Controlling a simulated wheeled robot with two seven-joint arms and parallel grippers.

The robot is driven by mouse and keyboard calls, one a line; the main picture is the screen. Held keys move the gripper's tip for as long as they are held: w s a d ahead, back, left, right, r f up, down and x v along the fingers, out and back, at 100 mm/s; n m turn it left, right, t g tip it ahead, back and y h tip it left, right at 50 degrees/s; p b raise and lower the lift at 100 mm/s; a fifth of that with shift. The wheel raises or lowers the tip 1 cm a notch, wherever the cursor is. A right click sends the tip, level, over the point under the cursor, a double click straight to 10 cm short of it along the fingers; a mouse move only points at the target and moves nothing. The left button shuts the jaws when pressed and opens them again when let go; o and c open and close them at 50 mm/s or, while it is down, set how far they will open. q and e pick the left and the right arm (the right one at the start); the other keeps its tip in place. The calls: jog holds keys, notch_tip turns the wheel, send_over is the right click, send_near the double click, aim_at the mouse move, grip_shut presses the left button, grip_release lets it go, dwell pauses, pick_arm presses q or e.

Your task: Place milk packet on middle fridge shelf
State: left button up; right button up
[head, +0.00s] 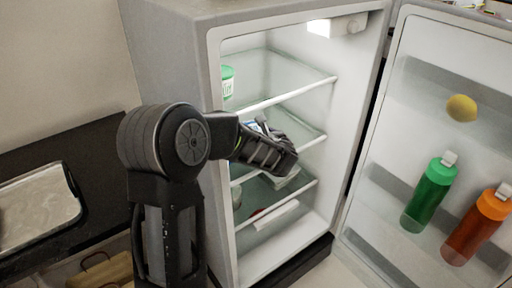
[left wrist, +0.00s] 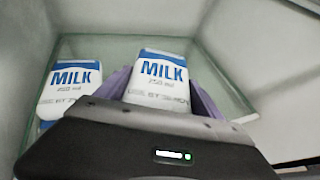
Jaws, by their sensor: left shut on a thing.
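My left gripper (head: 268,152) reaches into the open fridge (head: 178,45), at about the height of the middle shelf (head: 312,143). In the left wrist view a white and blue milk packet (left wrist: 160,78) is between the purple fingers of my left gripper (left wrist: 160,92), which is shut on it. A second, similar milk packet (left wrist: 72,84) is just left of it, outside the fingers. A glass shelf lies under or behind both. In the head view my gripper hides most of the packets. I cannot tell whether the held packet touches the shelf. My right gripper is not in view.
A green and white container (head: 228,82) is on the top shelf at left. Lower shelf (head: 290,200) items are partly hidden. The open fridge door (head: 400,130) at right holds a green bottle (head: 430,192), an orange bottle (head: 476,228) and a yellow fruit (head: 461,108).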

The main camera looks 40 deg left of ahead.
pick_arm(q)
notch_tip(320, 180, down, 5)
jog(key=shift+a+r+b, duration=0.1)
jog(key=shift+r+b, duration=0.05)
jog(key=shift+b, duration=0.4)
jog(key=shift+w, duration=0.1)
jog(key=shift+f, duration=0.25)
jog(key=o, duration=1.9)
